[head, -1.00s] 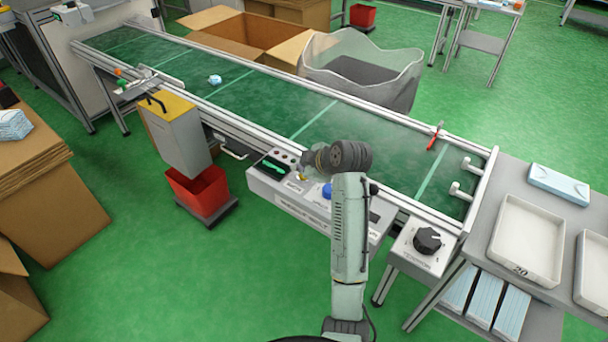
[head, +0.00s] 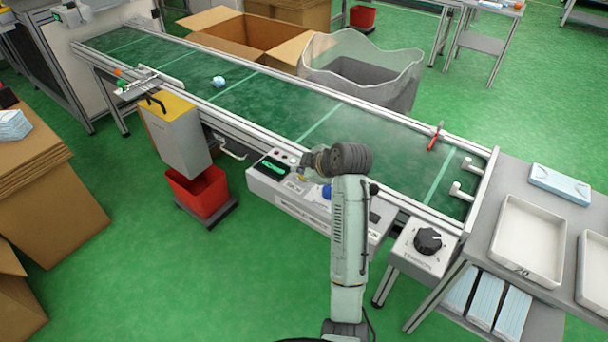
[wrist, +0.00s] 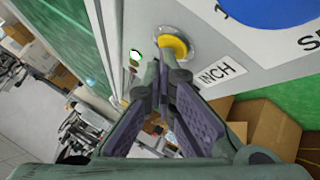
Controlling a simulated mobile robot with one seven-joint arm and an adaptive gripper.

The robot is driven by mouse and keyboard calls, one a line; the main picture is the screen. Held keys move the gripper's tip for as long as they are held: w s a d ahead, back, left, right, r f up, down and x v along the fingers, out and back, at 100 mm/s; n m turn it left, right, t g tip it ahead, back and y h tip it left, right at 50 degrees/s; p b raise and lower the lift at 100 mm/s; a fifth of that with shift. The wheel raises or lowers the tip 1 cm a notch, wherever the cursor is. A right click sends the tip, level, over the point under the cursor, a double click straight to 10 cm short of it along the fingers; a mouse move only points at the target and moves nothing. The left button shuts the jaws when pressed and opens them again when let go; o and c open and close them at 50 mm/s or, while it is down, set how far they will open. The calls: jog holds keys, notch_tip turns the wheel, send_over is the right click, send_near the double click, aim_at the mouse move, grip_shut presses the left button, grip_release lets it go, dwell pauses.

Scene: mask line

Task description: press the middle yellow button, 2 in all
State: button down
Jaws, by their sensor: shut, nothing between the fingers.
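The yellow button (wrist: 173,46) sits in a metal ring on the grey control panel, beside a label reading INCH. In the head view the yellow button (head: 300,178) is a small spot by my gripper. My gripper (wrist: 163,73) is shut and empty, its tips at the lower edge of the button in the wrist view. I cannot tell whether they touch it. In the head view my gripper (head: 306,166) is over the panel (head: 290,203), partly hidden by my wrist.
The conveyor belt (head: 275,105) runs behind the panel, carrying a mask (head: 218,81). A dial box (head: 428,241) stands right.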

jog(key=shift+r+p, duration=0.55)
jog(key=shift+r, duration=0.3)
jog(key=shift+r+p, duration=1.9)
jog(key=shift+r, duration=0.65)
